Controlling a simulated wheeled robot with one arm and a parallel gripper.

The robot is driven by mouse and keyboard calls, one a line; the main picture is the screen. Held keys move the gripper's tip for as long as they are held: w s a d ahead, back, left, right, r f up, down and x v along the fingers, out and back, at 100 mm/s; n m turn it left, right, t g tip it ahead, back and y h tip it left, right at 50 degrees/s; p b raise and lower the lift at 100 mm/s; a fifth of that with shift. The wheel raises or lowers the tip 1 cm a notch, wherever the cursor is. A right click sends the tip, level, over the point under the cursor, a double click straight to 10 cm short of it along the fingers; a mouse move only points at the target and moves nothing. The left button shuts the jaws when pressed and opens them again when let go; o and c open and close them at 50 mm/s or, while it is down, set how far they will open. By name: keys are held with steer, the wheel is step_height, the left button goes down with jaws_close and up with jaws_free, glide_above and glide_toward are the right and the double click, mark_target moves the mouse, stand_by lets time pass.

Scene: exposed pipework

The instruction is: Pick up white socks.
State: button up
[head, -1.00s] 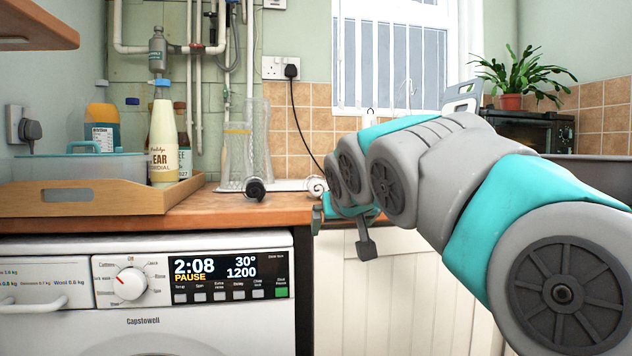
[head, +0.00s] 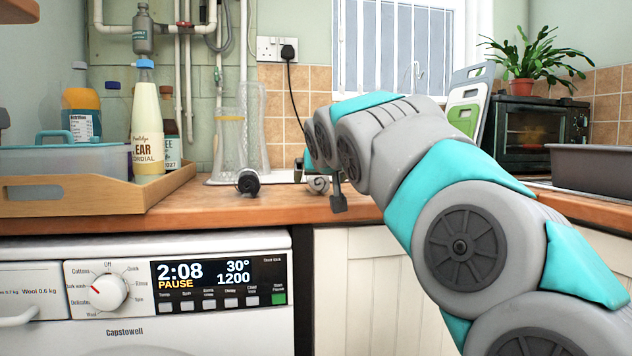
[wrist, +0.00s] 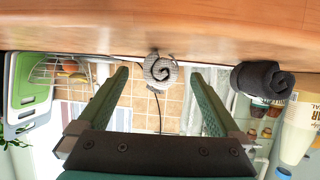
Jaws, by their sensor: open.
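The white socks (head: 318,184) are a small rolled bundle with a grey spiral end, on the wooden counter near its back, partly hidden by my gripper in the head view. In the wrist view, which is upside down, the white socks (wrist: 160,71) show centred between the fingertips. My gripper (wrist: 160,78) is open, with green fingers spread either side of the roll in the picture. I cannot tell whether the socks lie between the fingers or just beyond. In the head view my gripper (head: 322,182) is low over the counter.
A rolled black pair of socks (head: 247,182) lies left of the white ones, beside clear glasses (head: 232,145). A wooden tray (head: 95,196) with bottles stands at left. At right are chopping boards (head: 468,105), a black oven (head: 540,135) and a plant (head: 527,50). The front counter strip is clear.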

mark_target(317, 180)
steer(key=x, duration=0.4)
steer(key=shift+w+a, duration=0.25)
steer(key=c, duration=1.4)
